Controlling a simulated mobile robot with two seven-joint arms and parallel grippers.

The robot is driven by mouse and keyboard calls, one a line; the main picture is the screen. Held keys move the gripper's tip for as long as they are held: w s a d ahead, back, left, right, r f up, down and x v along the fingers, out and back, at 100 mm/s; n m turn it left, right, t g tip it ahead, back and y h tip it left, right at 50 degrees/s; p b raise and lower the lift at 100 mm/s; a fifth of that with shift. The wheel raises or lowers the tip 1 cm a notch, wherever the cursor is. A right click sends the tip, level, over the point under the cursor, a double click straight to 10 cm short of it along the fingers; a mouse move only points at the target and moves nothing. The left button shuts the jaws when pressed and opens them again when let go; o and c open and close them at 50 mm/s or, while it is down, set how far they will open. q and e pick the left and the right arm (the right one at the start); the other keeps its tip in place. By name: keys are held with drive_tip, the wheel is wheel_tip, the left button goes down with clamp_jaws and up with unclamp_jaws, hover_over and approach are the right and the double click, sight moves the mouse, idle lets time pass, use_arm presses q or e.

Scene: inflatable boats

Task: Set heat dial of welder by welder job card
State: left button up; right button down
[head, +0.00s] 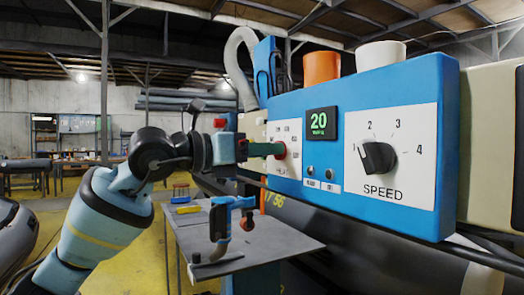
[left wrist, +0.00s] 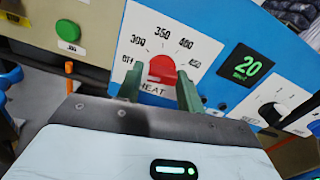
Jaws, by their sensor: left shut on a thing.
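The red heat dial (head: 280,150) is on a white scale plate on the blue welder panel (head: 340,112). In the left wrist view the heat dial (left wrist: 162,68) sits between my green fingertips, with OFF, 300, 350 and 400 marked around it. My left gripper (head: 270,149) comes in from the left and is shut on the dial; it also shows in the left wrist view (left wrist: 160,88). The dial's exact setting is hard to read. I cannot make out a welder job card. My right gripper is not in view.
A black speed dial (head: 378,158) and a green display (head: 321,122) reading 20 are right of the heat dial. Orange (head: 321,67) and white (head: 381,54) cups stand on top of the welder. A grey table (head: 280,246) with a blue-and-orange tool stands below.

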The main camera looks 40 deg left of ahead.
use_arm(q)
drive_tip(key=shift+m, duration=0.4)
drive_tip(key=shift+d+m+p, duration=0.15)
drive_tip(key=shift+m+p, duration=2.8)
drive_tip(key=shift+m, duration=4.45)
drive_tip(key=o, duration=1)
drive_tip(key=shift+s, duration=0.1)
